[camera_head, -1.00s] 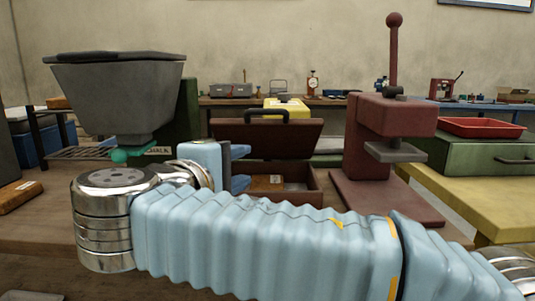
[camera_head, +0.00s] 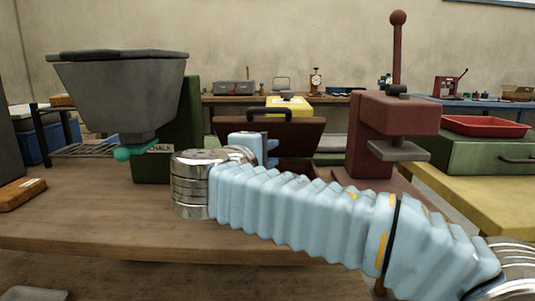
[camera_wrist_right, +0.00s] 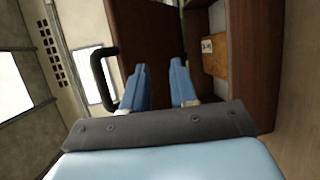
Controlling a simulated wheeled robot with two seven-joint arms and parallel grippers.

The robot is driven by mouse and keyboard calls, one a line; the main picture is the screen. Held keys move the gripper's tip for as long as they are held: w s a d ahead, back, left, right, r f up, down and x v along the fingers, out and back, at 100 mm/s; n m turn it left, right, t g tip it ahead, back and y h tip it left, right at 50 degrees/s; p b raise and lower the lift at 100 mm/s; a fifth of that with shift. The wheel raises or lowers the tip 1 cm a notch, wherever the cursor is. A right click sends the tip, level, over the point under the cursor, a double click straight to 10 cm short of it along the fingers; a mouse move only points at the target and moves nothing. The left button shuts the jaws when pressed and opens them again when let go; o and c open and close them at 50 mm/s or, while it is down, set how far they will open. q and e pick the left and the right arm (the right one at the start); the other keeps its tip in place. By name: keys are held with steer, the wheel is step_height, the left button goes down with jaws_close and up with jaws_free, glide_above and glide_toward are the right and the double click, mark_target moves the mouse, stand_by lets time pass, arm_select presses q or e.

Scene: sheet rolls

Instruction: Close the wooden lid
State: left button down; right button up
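The wooden lid (camera_head: 299,138) of a brown box stands raised and leaning back, with a black handle (camera_head: 270,109) on its upper edge. In the right wrist view the lid (camera_wrist_right: 148,35) and its handle (camera_wrist_right: 100,80) are left of centre, and the box's side wall (camera_wrist_right: 256,60) is at the right. My right gripper (camera_wrist_right: 160,88) has its two blue fingers apart with nothing between them, pointing at the gap between lid and box. In the head view my right arm hides most of the box. My left gripper is out of view.
A grey hopper (camera_head: 118,90) on a green stand is at the left. A dark red press (camera_head: 395,120) stands close on the right of the box. A green case (camera_head: 475,155) with a red tray (camera_head: 484,126) is farther right.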

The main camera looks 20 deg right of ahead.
jaws_close()
stand_by(0.4)
stand_by(0.7)
steer(key=shift+o, duration=1.6)
jaws_free()
steer(key=shift+s+a, duration=0.1)
steer(key=v, duration=1.3)
steer(key=shift+s+a, duration=0.2)
steer(key=shift+s, duration=0.05)
